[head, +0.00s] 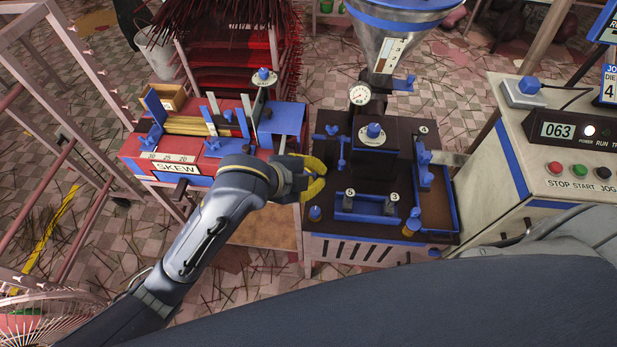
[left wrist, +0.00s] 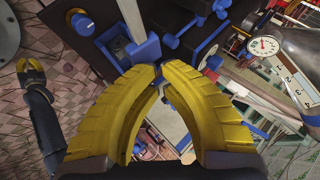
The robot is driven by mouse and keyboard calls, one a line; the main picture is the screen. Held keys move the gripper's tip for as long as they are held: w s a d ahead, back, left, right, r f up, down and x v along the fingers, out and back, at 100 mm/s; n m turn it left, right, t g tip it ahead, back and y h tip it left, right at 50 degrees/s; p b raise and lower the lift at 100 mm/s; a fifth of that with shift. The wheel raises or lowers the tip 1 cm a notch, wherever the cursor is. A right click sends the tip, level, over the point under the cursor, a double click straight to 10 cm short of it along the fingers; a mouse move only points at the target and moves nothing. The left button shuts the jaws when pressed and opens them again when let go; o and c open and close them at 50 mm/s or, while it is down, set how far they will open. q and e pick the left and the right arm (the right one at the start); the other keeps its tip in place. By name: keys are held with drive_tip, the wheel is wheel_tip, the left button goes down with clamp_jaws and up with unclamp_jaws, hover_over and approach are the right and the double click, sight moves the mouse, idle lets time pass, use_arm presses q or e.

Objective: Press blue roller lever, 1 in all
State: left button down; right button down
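My left gripper (head: 322,178) has yellow fingers and hovers at the left edge of the dark extruder machine (head: 372,170). In the left wrist view its fingertips (left wrist: 161,74) come together with nothing clearly held between them. Just beyond the tips is a blue part (left wrist: 143,50) beside a grey bar (left wrist: 130,22); I cannot tell whether they touch. Small blue levers (head: 343,150) stand on the machine top near the gripper. Which one is the roller lever is unclear. My right gripper (left wrist: 30,72) shows small in the left wrist view, its opening unclear.
A blue frame (head: 365,217) with grey bars labelled 5 and 3 sits at the machine's front. A blue knob (head: 314,213) is at its left corner. A red cutting station (head: 150,150) stands left, a control cabinet (head: 560,160) right. A gauge (head: 359,94) rises behind.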

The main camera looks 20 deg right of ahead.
idle(0.5)
use_arm(q)
drive_tip(key=shift+s+a+r, duration=0.1)
drive_tip(key=shift+s+r, duration=0.1)
drive_tip(key=shift+r, duration=0.55)
drive_tip(key=shift+s+a+r, duration=0.1)
drive_tip(key=shift+s+r, duration=0.05)
drive_tip(key=shift+r, duration=0.55)
drive_tip(key=shift+r, duration=0.1)
drive_tip(key=shift+s+a+r, duration=0.1)
drive_tip(key=shift+s+r, duration=0.1)
drive_tip(key=shift+r, duration=0.6)
drive_tip(key=shift+s+a+r, duration=0.1)
drive_tip(key=shift+s+r, duration=0.15)
drive_tip(key=shift+r, duration=0.5)
drive_tip(key=shift+s+a+r, duration=0.1)
drive_tip(key=shift+s+r, duration=0.1)
drive_tip(key=shift+r, duration=0.6)
